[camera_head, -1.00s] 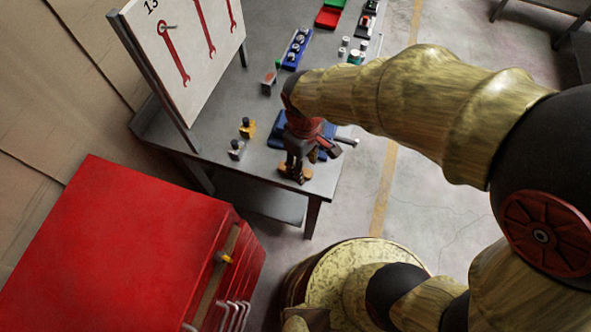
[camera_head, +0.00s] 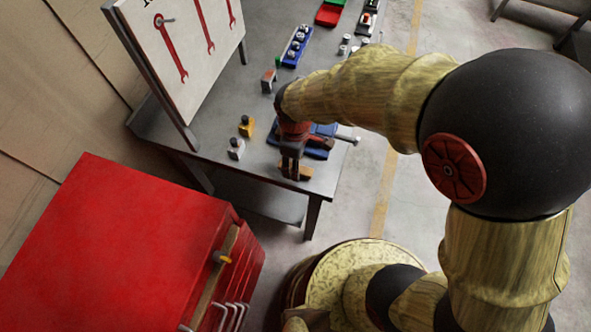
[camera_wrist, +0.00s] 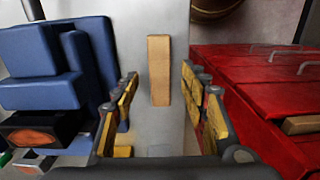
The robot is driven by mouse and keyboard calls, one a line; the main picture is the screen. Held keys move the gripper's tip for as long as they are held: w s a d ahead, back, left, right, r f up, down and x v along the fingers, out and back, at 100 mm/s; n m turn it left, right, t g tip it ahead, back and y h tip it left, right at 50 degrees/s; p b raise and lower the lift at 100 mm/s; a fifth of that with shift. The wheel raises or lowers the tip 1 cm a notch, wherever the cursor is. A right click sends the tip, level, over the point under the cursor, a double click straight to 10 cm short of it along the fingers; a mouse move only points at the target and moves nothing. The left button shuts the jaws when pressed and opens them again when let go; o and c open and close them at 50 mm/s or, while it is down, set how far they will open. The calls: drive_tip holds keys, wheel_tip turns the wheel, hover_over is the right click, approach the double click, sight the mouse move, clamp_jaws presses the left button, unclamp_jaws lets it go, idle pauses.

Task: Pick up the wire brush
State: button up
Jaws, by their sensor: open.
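The wire brush appears as a narrow light-brown wooden block (camera_wrist: 159,70) lying on the grey table. In the head view its end (camera_head: 304,173) shows near the table's front corner, partly hidden by my gripper. My gripper (camera_head: 291,174) points down over it in the head view. In the wrist view my gripper (camera_wrist: 160,88) is open, with the block between and beyond its spread fingers. Nothing is held. I cannot see any bristles.
A blue vise-like tool (camera_head: 320,138) stands close beside my gripper; it fills the left of the wrist view (camera_wrist: 50,60). A red cabinet (camera_head: 110,240) stands at the lower left. A tool board (camera_head: 185,55) rises behind the table (camera_head: 225,115). Small yellow and grey pieces stand left of my gripper.

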drive_tip(key=shift+f, duration=0.9)
drive_tip(key=shift+r, duration=0.1)
drive_tip(key=shift+c, duration=0.5)
clamp_jaws()
